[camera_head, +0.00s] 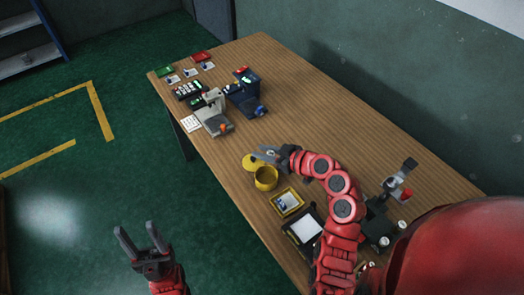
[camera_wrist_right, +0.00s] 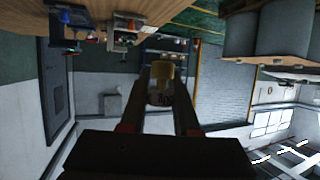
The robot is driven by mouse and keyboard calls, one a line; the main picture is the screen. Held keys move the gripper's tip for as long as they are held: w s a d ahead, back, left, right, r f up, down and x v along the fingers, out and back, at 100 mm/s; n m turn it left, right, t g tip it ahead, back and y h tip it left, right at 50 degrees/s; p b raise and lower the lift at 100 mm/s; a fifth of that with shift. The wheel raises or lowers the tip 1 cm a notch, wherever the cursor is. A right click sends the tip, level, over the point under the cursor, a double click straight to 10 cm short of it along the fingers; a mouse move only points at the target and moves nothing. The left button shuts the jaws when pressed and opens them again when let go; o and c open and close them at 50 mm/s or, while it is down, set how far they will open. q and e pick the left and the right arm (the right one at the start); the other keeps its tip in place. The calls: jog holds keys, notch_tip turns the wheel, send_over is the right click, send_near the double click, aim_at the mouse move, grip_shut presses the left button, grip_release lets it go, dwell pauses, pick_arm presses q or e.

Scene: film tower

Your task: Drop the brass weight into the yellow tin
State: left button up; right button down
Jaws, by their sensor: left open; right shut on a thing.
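The yellow tin (camera_head: 265,179) stands open on the wooden table, with a round yellow lid (camera_head: 250,163) beside it on its far-left side. My right gripper (camera_head: 262,153) is just beyond and above the tin in the head view. In the right wrist view, my right gripper (camera_wrist_right: 163,88) is shut on the brass weight (camera_wrist_right: 163,70), which sits between the two fingers. The weight is hard to make out in the head view. My left gripper (camera_head: 138,238) is open and empty, out over the green floor left of the table.
A yellow-framed tray (camera_head: 287,202) and a dark device with a white panel (camera_head: 305,228) are near the tin. A scale-like device (camera_head: 214,120), a blue device (camera_head: 245,95) and small boxes (camera_head: 201,56) stand at the far end. The table's right middle is bare.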

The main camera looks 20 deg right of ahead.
jog(key=shift+f+b, duration=1)
jog(key=shift+f, duration=1.8)
jog(key=c, duration=0.6)
grip_release()
jog(key=shift+o, duration=0.2)
jog(key=s+a+r+p, duration=0.2)
jog(key=s, duration=0.5)
jog(key=s+a+r+p, duration=0.2)
jog(key=s+r, duration=0.1)
jog(key=s, duration=0.5)
jog(key=shift+s, duration=0.25)
